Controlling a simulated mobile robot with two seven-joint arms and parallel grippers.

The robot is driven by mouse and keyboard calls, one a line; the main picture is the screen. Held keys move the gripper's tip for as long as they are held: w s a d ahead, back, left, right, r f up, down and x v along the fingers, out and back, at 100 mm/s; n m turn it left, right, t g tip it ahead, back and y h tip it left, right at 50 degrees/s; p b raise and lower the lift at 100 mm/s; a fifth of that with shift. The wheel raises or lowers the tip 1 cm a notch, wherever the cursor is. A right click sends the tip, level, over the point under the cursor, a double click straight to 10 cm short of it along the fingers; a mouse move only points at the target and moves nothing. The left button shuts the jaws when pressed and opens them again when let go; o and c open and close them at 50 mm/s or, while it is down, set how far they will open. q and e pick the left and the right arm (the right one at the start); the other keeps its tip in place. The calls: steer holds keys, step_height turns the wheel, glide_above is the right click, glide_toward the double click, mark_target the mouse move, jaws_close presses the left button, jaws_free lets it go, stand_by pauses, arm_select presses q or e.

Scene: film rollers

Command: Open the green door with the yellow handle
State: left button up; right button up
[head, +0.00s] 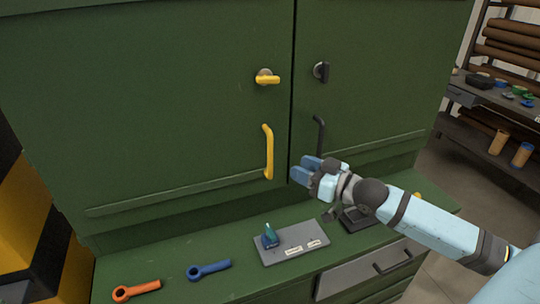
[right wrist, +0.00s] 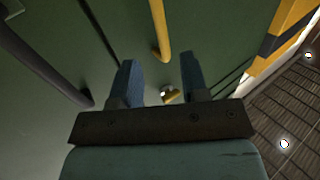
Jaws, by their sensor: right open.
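The green left door (head: 150,100) looks closed against the green right door (head: 375,75), with a thin dark seam between them. The left door carries an upright yellow handle (head: 268,155) and a yellow turn latch (head: 268,79) lying sideways above it. My right gripper (head: 304,169) is open and empty, just right of the yellow handle's lower end and below the black handle (head: 319,134). In the right wrist view the yellow handle (right wrist: 161,35) shows beyond the open fingers (right wrist: 160,75), apart from them. My left gripper is out of view.
A black latch (head: 321,71) sits on the right door. A shelf (head: 500,100) stands at far right.

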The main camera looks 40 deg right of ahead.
glide_above(270, 173)
steer(key=shift+w+d+p, duration=0.25)
steer(key=shift+w+p, duration=0.1)
steer(key=shift+p, duration=0.1)
steer(key=shift+c, duration=0.4)
jaws_close()
